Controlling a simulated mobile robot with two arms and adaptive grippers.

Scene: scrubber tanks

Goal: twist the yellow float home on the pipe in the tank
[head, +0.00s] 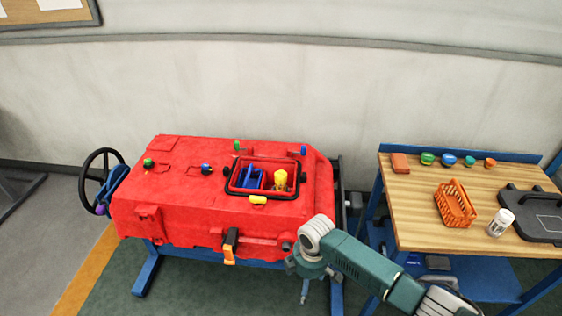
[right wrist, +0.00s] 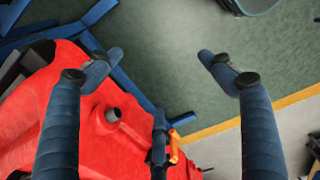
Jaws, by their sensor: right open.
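The yellow float (head: 281,178) stands upright in the open tank (head: 233,191) of the red machine (head: 185,200), toward the right of the opening. The pipe under it is hidden, so I cannot tell how it is seated. My right gripper (head: 305,290) hangs in front of the machine's right front corner, apart from the float. In the right wrist view its two blue fingers (right wrist: 159,57) are spread with nothing between them. That view shows the red machine body (right wrist: 45,130) and floor, but not the float. My left gripper is not in view.
Blue parts (head: 248,179) sit in the tank beside the float. A yellow piece (head: 258,200) is at the tank's front rim. An orange-and-black latch (head: 231,246) is on the machine front. A wooden bench (head: 410,215) at right holds an orange basket (head: 455,203) and a white jar (head: 501,222).

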